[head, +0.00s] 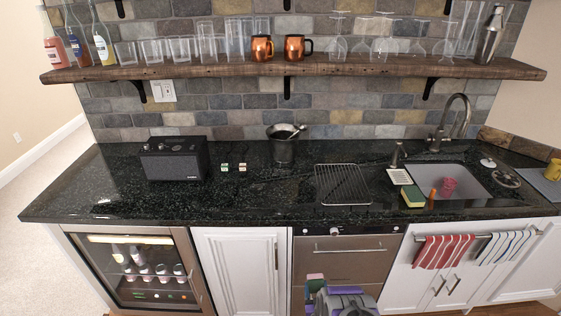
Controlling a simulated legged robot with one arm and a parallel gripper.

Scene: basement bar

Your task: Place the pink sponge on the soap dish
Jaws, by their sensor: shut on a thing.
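My gripper (322,291), grey and purple, is at the bottom centre, in front of the steel appliance below the counter. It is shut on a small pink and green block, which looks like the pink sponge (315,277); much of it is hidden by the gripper. A pale, flat rectangular dish (400,177), which looks like the soap dish, lies on the dark counter just left of the sink. My gripper is lower than the dish and to its left.
A yellow and green sponge (412,196) lies in front of the dish. A wire rack (342,184) is left of it, and the sink (455,178) with a pink cup (448,187) is right. A soap pump (397,155) stands behind. The counter's front edge (280,219) is above my gripper.

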